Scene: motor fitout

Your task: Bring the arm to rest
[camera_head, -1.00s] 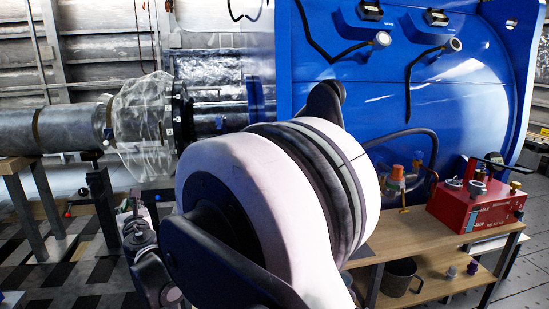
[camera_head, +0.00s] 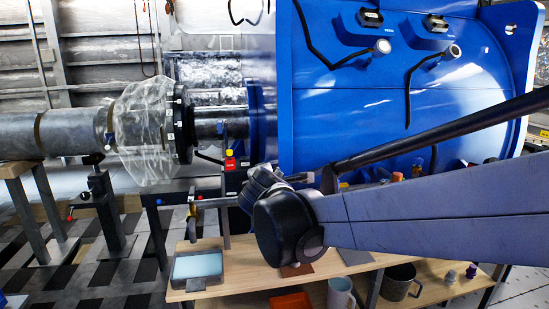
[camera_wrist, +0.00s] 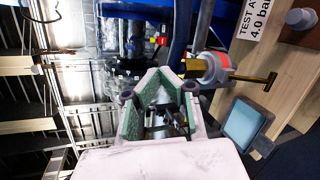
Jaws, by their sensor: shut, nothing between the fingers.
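My gripper (camera_wrist: 160,78) shows in the wrist view with its green-lined fingers drawn together at the tips and nothing held. In the head view my arm comes in from the right, and its dark wrist end is over the bench (camera_head: 235,284). The fingers cannot be made out clearly there. A brass T-shaped handle (camera_wrist: 252,77) on a fitting with a red band lies right of the fingers in the wrist view, apart from them. A tablet-like panel with a pale screen (camera_wrist: 246,122) lies beyond it, and shows on the bench's left end in the head view (camera_head: 197,265).
A large blue housing (camera_head: 440,110) fills the back right. A grey shaft (camera_head: 70,132) with a clear wrap (camera_head: 140,125) stands at left on supports. A red item with a yellow top (camera_head: 230,160) stands behind the bench.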

